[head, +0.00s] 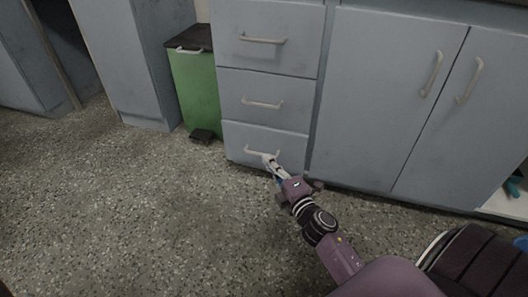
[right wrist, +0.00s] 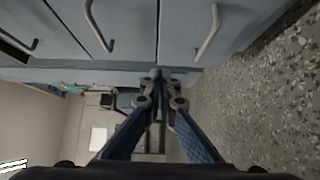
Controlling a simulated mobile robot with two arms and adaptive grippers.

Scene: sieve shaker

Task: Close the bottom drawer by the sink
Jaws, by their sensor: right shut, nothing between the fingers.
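The bottom drawer (head: 240,140) is the lowest of three grey-blue drawers and has a pale bar handle. Its front looks flush, or nearly so, with the drawers above; a small gap cannot be ruled out. My right gripper (head: 268,161) is shut and empty, with its tips at the bottom drawer's front by the handle; contact cannot be told. In the right wrist view the shut fingertips (right wrist: 160,76) are beside the drawer fronts, and the bottom drawer (right wrist: 180,28) with its handle is at the upper right. My left gripper is not in view.
The middle drawer (head: 290,88) and top drawer (head: 295,20) look shut. A green pedal bin (head: 195,85) stands left of the drawers. Double cupboard doors (head: 380,90) are to the right, with a white shelf (head: 508,206) at the far right. The speckled floor (head: 120,220) is clear at left.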

